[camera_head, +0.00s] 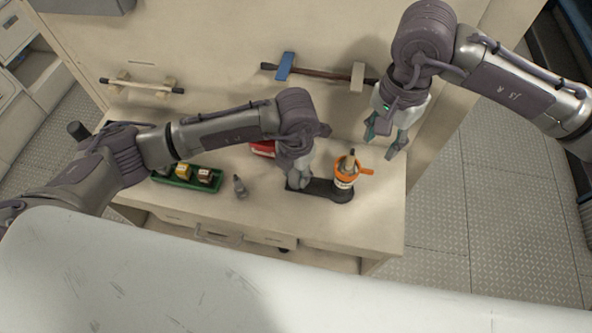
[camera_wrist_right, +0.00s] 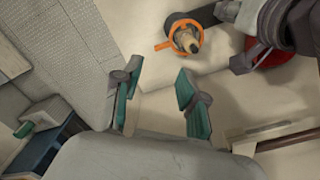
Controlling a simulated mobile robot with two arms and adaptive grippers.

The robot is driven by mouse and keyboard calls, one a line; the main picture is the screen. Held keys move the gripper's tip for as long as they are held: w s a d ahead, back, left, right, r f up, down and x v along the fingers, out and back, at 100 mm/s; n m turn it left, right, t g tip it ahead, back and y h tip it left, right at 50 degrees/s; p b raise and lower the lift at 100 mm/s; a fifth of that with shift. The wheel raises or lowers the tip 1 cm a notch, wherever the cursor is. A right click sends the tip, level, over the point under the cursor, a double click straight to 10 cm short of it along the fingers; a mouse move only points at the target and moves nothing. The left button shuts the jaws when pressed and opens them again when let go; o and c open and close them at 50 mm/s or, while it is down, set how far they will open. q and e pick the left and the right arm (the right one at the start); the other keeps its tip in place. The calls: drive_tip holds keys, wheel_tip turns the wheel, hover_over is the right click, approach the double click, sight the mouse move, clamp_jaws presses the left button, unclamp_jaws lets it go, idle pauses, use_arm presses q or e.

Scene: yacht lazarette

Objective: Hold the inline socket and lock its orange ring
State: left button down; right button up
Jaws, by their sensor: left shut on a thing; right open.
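The inline socket (camera_head: 344,182) is pale and stands on a dark base (camera_head: 335,194) on the bench. The orange ring (camera_head: 345,177), with a side handle, is around its top, and a dark-tipped plug sticks up from it. The ring also shows in the right wrist view (camera_wrist_right: 171,41). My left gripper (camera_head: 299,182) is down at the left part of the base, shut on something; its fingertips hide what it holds. My right gripper (camera_head: 384,142) is open and empty, above and to the right of the ring; its teal fingers show in the right wrist view (camera_wrist_right: 158,103).
A green tray (camera_head: 188,184) with several small boxes and a small grey object (camera_head: 239,187) are left on the bench (camera_head: 376,230). A red item (camera_head: 262,148) lies behind my left gripper. A rail with a blue bracket (camera_head: 285,66) is on the back wall.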

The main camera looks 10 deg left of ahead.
drive_tip(key=shift+w, duration=0.1)
clamp_jaws()
drive_tip(key=w+n+g, duration=0.1)
drive_tip(key=n, duration=0.1)
drive_tip(key=w+n+g, duration=0.1)
drive_tip(key=w+n, duration=0.1)
drive_tip(key=n, duration=0.1)
drive_tip(key=w+n, duration=0.1)
drive_tip(key=n, duration=0.1)
drive_tip(key=shift+w+r+g, duration=0.1)
drive_tip(key=shift+w+g, duration=0.25)
drive_tip(key=shift+g, duration=0.05)
